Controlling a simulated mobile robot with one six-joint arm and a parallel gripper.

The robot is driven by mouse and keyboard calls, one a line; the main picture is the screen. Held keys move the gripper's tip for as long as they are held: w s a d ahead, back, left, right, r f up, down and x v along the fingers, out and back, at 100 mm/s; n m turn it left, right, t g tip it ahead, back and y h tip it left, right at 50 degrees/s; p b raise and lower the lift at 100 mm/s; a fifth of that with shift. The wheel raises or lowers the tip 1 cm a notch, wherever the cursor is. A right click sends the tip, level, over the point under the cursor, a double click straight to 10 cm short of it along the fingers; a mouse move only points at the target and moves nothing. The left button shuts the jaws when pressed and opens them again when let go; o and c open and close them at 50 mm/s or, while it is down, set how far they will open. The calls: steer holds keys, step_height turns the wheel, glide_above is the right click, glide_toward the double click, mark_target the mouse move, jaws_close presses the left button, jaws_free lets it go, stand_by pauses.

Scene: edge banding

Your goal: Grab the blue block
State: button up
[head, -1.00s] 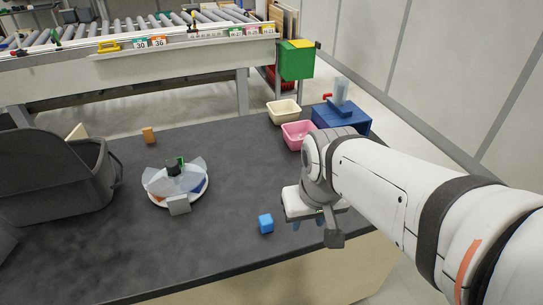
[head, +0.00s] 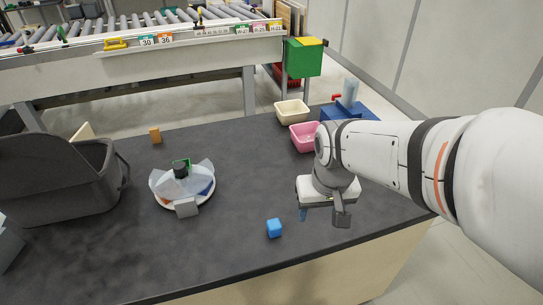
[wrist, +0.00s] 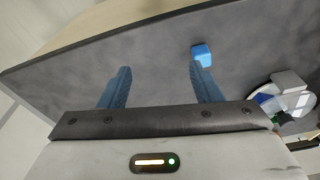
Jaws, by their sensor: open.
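The blue block (head: 274,228) is a small cube on the dark tabletop (head: 110,255), near its front edge. My gripper (head: 303,214) is to the right of the block and above the table, mostly hidden behind its own housing in the head view. In the wrist view my gripper (wrist: 160,82) has its two blue fingers wide apart with nothing between them. The blue block (wrist: 202,54) shows there just beyond the tip of the right finger, outside the gap; whether they touch cannot be told.
A white round plate (head: 180,206) with clear flaps and small parts stands left of the block. A dark grey bin (head: 70,190) is at the far left. An orange block (head: 155,135), a pink bin (head: 303,138) and a cream bin (head: 291,112) sit farther back. The tabletop around the block is clear.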

steer(key=n+g+p, duration=0.2)
glide_above(274, 223)
steer(key=f, duration=0.7)
steer(key=shift+s+f, duration=0.15)
steer(key=shift+s, duration=0.05)
step_height(274, 223, down, 3)
steer(key=shift+a+r, duration=0.1)
steer(key=shift+r, duration=0.1)
steer(key=shift+w+f, duration=0.2)
steer(key=shift+f, duration=2.5)
steer(key=shift+c, duration=0.2)
steer(key=c, duration=1)
steer(key=shift+r, duration=0.15)
